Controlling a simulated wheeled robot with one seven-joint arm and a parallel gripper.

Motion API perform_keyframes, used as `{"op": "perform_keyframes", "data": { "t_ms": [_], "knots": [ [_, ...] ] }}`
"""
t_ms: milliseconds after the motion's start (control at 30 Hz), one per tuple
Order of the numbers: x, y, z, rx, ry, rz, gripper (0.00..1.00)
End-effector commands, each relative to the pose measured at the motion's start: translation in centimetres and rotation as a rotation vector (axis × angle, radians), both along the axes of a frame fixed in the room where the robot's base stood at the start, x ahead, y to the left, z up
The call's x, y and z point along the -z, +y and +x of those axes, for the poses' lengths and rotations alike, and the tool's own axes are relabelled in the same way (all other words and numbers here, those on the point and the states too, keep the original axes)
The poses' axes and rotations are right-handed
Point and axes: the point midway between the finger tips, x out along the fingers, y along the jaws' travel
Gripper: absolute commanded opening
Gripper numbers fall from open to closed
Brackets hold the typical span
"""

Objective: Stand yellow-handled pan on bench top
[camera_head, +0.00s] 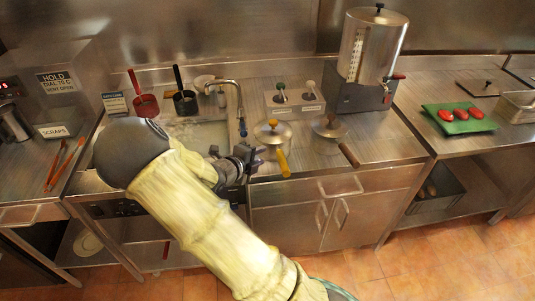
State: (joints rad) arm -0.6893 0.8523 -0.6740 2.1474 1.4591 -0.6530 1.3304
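The yellow-handled pan (272,133) is a small metal pan, apparently lidded with a knob on top. It sits on the steel bench top (375,146) just right of the sink. Its yellow handle (283,163) points toward the front edge. My gripper (256,160) is at the bench's front edge, just left of the yellow handle, with a small gap showing between them. The fingers are small and dark, and I cannot tell how far apart they are. My padded arm hides part of the sink and the bench front.
A brown-handled pan (331,127) sits right of the yellow-handled one. A metal urn (372,48) stands behind it. The tap (239,105) rises at the sink. A green tray (459,118) is far right.

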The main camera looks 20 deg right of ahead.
Motion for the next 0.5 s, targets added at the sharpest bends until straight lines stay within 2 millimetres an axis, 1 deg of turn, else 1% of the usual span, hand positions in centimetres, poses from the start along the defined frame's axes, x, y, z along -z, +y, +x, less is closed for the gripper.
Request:
{"op": "perform_keyframes", "data": {
  "t_ms": [33,200,500],
  "knots": [
    [-0.3,0.8,-0.4,-0.003,-0.002,0.001,0.32],
    [-1.0,2.2,-1.2,-0.001,-0.002,0.0,0.32],
    [-1.1,2.3,-1.3,0.001,0.0,-0.001,0.32]
  ]
}}
